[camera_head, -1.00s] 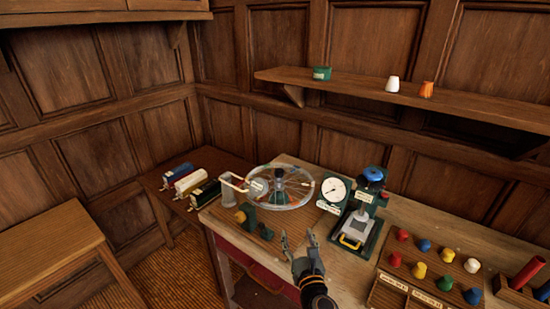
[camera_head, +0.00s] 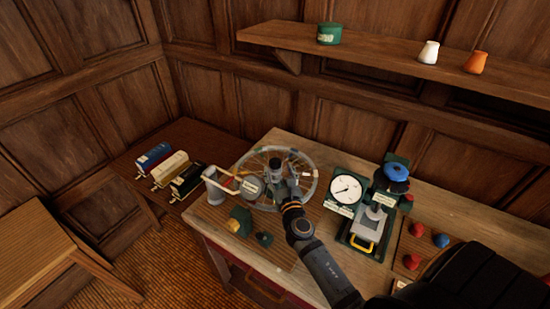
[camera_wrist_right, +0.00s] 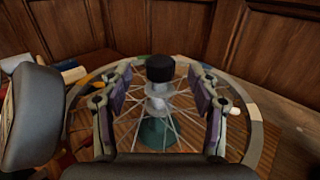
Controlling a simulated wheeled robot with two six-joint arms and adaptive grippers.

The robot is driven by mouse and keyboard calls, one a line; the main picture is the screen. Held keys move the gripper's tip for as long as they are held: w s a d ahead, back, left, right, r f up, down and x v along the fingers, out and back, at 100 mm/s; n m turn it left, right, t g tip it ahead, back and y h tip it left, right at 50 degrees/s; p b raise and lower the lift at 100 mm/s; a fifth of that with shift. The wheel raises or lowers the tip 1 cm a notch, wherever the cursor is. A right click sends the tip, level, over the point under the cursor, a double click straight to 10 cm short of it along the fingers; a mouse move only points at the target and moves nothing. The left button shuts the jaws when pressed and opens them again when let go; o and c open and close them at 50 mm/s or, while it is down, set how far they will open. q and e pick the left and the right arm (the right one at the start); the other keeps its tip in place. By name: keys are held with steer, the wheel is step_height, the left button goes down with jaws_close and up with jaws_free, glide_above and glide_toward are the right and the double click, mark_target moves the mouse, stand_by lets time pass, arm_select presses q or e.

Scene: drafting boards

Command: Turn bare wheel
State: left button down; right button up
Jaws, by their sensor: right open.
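The spoked wheel (camera_head: 314,172) lies flat on the workbench, its pale rim and thin spokes also plain in the right wrist view (camera_wrist_right: 257,142). At its centre stands a hub with a black cap (camera_wrist_right: 160,68) above a green base (camera_wrist_right: 157,133). My right gripper (camera_head: 283,177) reaches over the wheel from the front. In the right wrist view its two fingers (camera_wrist_right: 162,84) are open, one on each side of the hub, with gaps visible beside the cap. The gripper partly hides the wheel in the head view. My left gripper is not in view.
A white dial gauge (camera_head: 346,188) and a press with a blue knob (camera_head: 396,172) stand right of the wheel. A grey stand (camera_head: 215,187) with a handle is at its left.

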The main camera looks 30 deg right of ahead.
mark_target(277, 165)
steer(key=x, duration=0.5)
steer(key=shift+f, duration=0.1)
steer(key=shift+w, duration=0.2)
steer(key=shift+w+d, duration=0.1)
steer(key=shift+c, duration=0.5)
steer(key=c, duration=0.7)
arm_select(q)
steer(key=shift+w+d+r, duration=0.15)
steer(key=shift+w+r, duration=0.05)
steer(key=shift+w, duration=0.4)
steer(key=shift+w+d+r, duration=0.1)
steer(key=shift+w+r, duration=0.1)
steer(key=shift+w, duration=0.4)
arm_select(e)
jaws_close()
